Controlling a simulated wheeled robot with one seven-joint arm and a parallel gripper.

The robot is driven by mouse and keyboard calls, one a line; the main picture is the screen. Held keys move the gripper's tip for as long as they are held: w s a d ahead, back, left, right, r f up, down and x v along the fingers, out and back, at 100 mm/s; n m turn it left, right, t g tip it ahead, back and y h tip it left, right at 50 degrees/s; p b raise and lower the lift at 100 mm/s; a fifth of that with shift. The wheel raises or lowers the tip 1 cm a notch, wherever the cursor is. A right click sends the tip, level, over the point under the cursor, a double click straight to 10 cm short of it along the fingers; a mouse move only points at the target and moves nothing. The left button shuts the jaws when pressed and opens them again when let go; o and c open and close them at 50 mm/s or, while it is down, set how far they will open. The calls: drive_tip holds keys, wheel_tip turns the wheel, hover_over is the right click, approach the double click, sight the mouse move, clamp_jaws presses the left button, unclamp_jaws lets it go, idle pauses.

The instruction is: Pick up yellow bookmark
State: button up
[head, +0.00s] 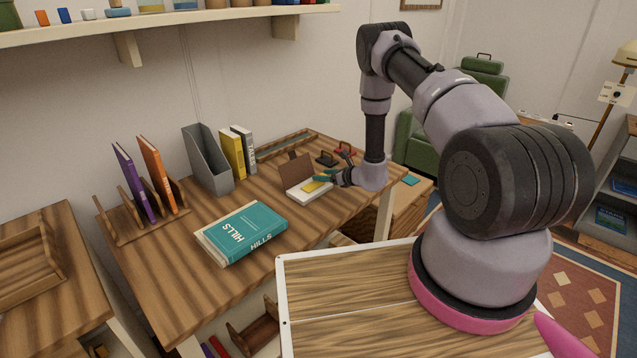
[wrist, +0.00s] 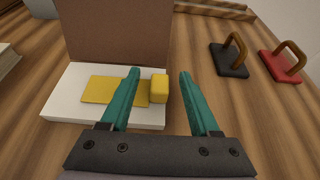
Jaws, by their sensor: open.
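The yellow bookmark (wrist: 101,90) lies flat on a white base with an upright brown back (wrist: 118,34). A small raised yellow block (wrist: 160,88) sits at its right end, by the right edge of the white base (wrist: 62,108). My gripper (wrist: 160,76) is open, its two teal fingers on either side of the yellow block in the wrist view. The left finger covers part of the bookmark. I cannot tell whether the fingers touch anything. In the head view my gripper (head: 331,175) is over the bookmark (head: 313,186) from the right.
A black-based (wrist: 229,61) and a red-based (wrist: 281,66) handled object stand right of the base. A teal book (head: 243,233) lies in front on the wooden desk (head: 180,285). A grey file holder (head: 208,160) and upright books (head: 232,153) stand behind.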

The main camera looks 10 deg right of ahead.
drive_tip(key=shift+w+a+f, duration=0.15)
drive_tip(key=shift+w, duration=0.1)
clamp_jaws()
